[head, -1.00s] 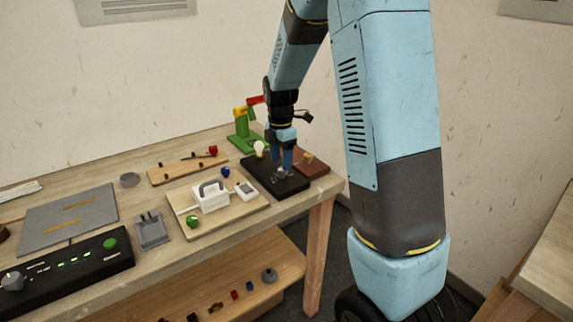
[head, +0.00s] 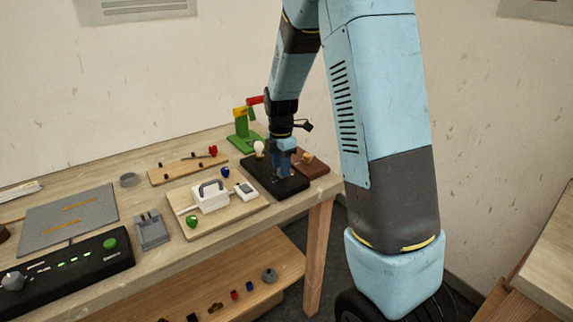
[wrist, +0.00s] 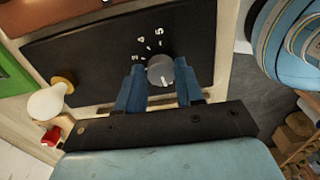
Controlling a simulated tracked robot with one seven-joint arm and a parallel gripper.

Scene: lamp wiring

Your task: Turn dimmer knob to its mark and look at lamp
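The dimmer knob (wrist: 160,71) is a round grey knob on a black panel (wrist: 90,42). White numbers and tick marks are printed beside it, with 5 the clearest. My gripper (wrist: 160,78) has one blue finger on each side of the knob, and both appear to touch it. In the head view my gripper (head: 283,170) is down at the black panel (head: 262,181) and hides the knob. The lamp's pale bulb (head: 259,148) stands at the panel's far-left corner and also shows in the wrist view (wrist: 46,103). Whether it glows is unclear.
A green stand (head: 242,128) with yellow and red parts is behind the panel. A brown block (head: 314,169) lies to its right, near the table edge. A wooden board (head: 240,208) with a white handled box (head: 210,198) lies to its left.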

